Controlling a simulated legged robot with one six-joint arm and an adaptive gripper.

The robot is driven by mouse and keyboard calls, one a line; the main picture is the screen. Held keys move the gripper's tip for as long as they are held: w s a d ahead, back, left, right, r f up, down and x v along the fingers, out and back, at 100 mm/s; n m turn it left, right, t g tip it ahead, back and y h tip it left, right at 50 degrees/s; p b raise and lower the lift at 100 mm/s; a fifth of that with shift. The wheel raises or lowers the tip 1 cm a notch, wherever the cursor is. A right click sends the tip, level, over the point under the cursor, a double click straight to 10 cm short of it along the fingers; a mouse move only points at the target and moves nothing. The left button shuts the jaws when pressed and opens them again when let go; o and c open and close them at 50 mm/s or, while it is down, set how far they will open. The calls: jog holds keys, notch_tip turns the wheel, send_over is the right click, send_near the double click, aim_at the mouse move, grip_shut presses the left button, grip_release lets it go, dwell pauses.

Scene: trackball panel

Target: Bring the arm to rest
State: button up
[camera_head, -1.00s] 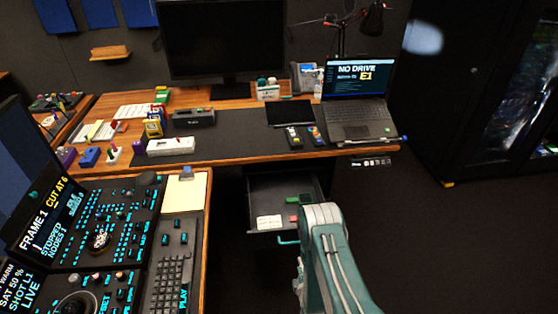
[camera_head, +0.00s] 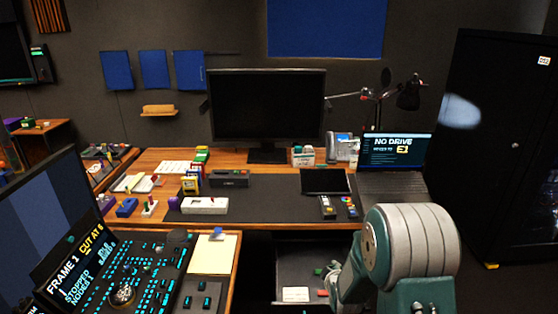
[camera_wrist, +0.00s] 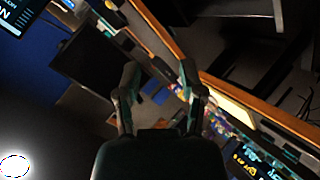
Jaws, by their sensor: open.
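My arm (camera_head: 405,250) fills the lower right of the head view, with a thick grey and teal joint raised in front of the desk. My gripper does not show in that view. In the wrist view my gripper (camera_wrist: 160,76) has its two fingers spread apart, with nothing between them. The wrist view is tilted and dark, with the desk and control panel (camera_wrist: 245,155) some way beyond the fingers. The trackball (camera_head: 122,293) sits on the control panel at the lower left of the head view, clear of my arm.
The wooden desk (camera_head: 270,223) holds a monitor (camera_head: 268,105), a laptop (camera_head: 396,150) and small boxes. An open drawer (camera_head: 296,272) under it is partly hidden by my arm. A black cabinet (camera_head: 510,150) stands at the right. A notepad (camera_head: 213,255) lies beside the panel.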

jog(key=s+r+m+g, duration=0.25)
jog(key=s+r, duration=0.35)
jog(key=r, duration=0.3)
jog(key=s+r+m+g, duration=0.1)
jog(key=s+r+m, duration=0.2)
jog(key=s+r, duration=0.55)
jog(key=s+r+m+g, duration=0.1)
jog(key=s+r, duration=0.3)
jog(key=s, duration=0.6)
jog(key=s+r+m+g, duration=0.1)
jog(key=s+r+m, duration=0.2)
jog(key=s, duration=0.7)
jog(key=shift+r+m, duration=0.4)
jog(key=shift+m, duration=0.35)
